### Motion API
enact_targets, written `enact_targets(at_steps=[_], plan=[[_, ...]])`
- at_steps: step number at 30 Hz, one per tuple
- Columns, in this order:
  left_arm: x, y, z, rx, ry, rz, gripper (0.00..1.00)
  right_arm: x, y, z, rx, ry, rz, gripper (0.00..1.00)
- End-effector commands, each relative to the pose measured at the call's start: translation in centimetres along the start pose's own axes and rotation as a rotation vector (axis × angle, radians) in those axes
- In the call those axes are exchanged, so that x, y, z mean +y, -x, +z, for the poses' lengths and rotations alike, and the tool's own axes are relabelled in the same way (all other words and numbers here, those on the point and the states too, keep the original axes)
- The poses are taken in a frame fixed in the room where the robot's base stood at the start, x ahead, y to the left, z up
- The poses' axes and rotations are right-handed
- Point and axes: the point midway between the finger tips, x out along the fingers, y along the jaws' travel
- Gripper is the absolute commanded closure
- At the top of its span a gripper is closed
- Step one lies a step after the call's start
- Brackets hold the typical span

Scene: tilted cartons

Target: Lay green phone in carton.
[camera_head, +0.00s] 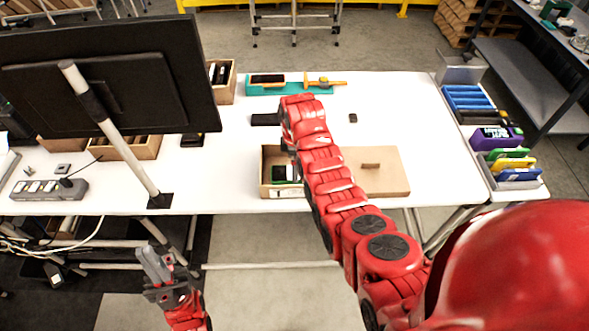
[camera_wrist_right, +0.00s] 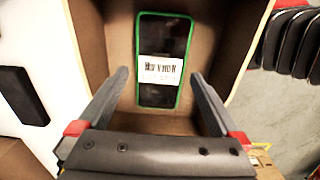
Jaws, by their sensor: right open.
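The green phone (camera_wrist_right: 163,60), a dark slab with a bright green edge and a white label, lies inside an open brown carton (camera_wrist_right: 118,30). In the head view the carton (camera_head: 266,166) stands near the table's front edge, and part of the phone (camera_head: 279,173) shows inside. My right gripper (camera_wrist_right: 158,78) is open over the carton, with its fingers on either side of the phone's near end and apart from it. In the head view my right arm hides this gripper. My left gripper (camera_head: 156,262) hangs low in front of the table, away from the carton; its jaw gap is unclear.
A brown flap or board (camera_head: 385,170) lies right of the carton. A black slab (camera_head: 265,119) lies behind it. A teal tray (camera_head: 290,88) is at the back. A monitor (camera_head: 110,80) blocks the left. Blue and green items fill a side rack (camera_head: 470,98).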

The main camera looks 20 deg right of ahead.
Motion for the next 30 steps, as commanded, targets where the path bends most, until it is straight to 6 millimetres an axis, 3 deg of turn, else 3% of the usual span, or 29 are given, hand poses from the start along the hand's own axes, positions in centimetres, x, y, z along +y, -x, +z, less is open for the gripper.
enact_targets(at_steps=[5, 7, 12, 18, 30], plan=[[0.1, 1.7, 0.3, 0.000, 0.000, 0.000, 1.00, 0.1, 3.2, -0.1, 0.002, 0.000, 0.007, 0.00], [0.0, -0.7, -0.1, -0.001, 0.000, 0.000, 1.00, 0.0, 6.0, 0.0, 0.000, 0.000, 0.002, 0.00], [-0.1, -2.9, -0.5, 0.000, 0.000, 0.000, 1.00, -0.1, 8.5, 0.0, -0.001, 0.000, -0.002, 0.00], [-0.2, -3.9, -0.7, 0.000, 0.000, 0.000, 1.00, -0.1, 9.5, 0.0, -0.001, 0.000, -0.002, 0.00], [-0.2, -3.9, -0.7, 0.000, 0.000, 0.000, 1.00, -0.1, 9.4, 0.0, 0.000, 0.000, -0.001, 0.00]])
